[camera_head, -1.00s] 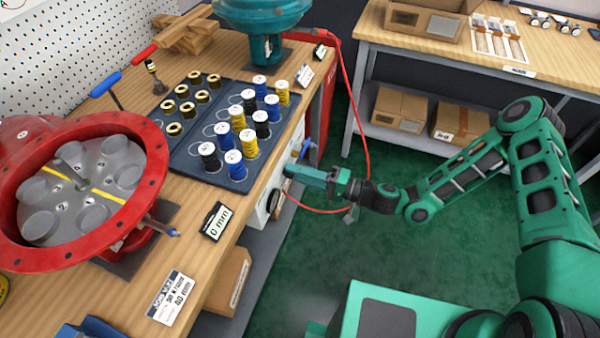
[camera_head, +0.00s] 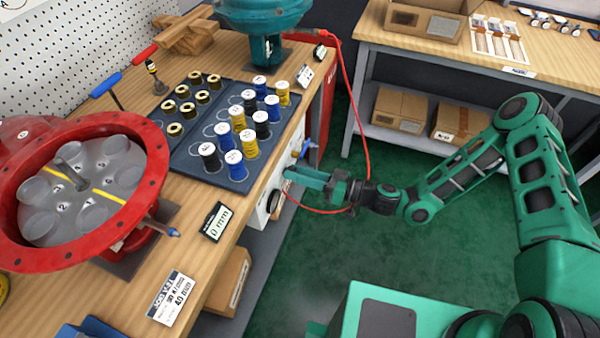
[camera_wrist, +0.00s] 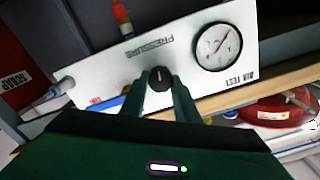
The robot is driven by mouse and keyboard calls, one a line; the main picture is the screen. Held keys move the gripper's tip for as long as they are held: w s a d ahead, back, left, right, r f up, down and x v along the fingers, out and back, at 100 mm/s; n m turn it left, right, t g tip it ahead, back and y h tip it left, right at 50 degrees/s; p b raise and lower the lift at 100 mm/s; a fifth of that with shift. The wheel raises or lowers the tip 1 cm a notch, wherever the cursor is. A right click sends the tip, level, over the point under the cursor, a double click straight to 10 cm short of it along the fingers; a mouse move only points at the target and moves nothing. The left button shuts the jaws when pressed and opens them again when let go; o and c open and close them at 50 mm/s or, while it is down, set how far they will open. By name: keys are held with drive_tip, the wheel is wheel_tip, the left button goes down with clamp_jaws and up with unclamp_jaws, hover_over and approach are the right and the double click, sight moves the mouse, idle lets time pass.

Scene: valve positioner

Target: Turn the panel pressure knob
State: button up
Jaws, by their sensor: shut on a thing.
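The white air test panel (camera_wrist: 115,60) fills the upper part of the wrist view and looks upside down there. Its black pressure knob (camera_wrist: 160,82) has a pale pointer line and sits below the word PRESSURE. A round gauge (camera_wrist: 217,46) with a needle is to the right of the knob. My gripper (camera_wrist: 160,96) is shut on the knob, one finger on each side. In the head view my gripper (camera_head: 291,176) reaches the panel (camera_head: 266,201) on the bench's right side, and the arm hides the knob there.
A red hose (camera_head: 358,110) hangs close behind my gripper. A blue-handled valve (camera_head: 304,148) sits just above it on the panel side. Spools stand on a dark tray (camera_head: 190,150) on the bench.

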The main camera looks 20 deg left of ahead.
drive_tip(key=shift+f+n, duration=0.2)
drive_tip(key=shift+n, duration=0.9)
drive_tip(key=o, duration=1)
drive_tip(key=shift+o, duration=0.2)
drive_tip(key=d, duration=1)
drive_tip(key=shift+s+d, duration=0.35)
drive_tip(key=shift+d, duration=0.05)
